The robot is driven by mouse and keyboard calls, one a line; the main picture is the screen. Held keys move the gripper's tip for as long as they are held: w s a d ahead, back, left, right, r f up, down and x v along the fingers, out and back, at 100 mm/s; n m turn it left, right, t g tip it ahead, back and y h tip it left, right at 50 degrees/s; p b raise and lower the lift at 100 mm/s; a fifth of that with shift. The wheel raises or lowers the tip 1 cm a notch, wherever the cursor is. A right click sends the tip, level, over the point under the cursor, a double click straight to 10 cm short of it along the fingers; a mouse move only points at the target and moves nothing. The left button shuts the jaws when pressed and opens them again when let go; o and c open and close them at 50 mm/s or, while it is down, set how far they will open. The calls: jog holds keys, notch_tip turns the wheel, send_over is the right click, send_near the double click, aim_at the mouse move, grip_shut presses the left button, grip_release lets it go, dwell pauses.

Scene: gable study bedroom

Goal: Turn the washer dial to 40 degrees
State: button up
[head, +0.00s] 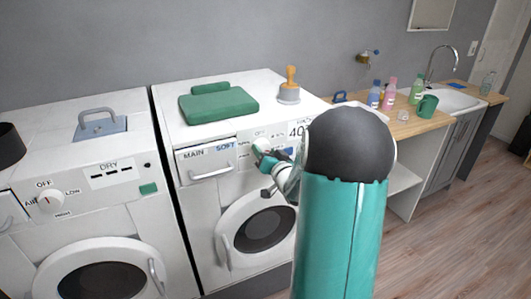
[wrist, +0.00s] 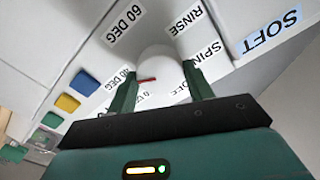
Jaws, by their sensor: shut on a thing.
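The white round washer dial (wrist: 165,62) sits between the two green fingers of my gripper (wrist: 160,75) in the wrist view. The fingers are shut on its sides. A short red mark on the dial points left, towards the partly covered 40 DEG label (wrist: 117,88). The 60 DEG, RINSE and SPIN labels show around the dial. In the head view, my gripper (head: 265,156) is at the front panel of the right-hand washer (head: 205,215), near the MAIN and SOFT drawer.
Blue, yellow and green buttons (wrist: 67,104) lie beside the dial. A dryer (head: 100,215) stands left of the washer. A folded green towel (head: 218,104) and an orange-handled stamp-like item (head: 290,88) rest on the washer. A counter with bottles and a sink is at right.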

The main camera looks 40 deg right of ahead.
jog(key=shift+m, duration=0.4)
jog(key=o, duration=1)
jog(key=shift+c, duration=0.2)
jog(key=shift+s, duration=0.1)
jog(key=v, duration=1.3)
jog(key=shift+s+a, duration=0.15)
jog(key=shift+s, duration=0.15)
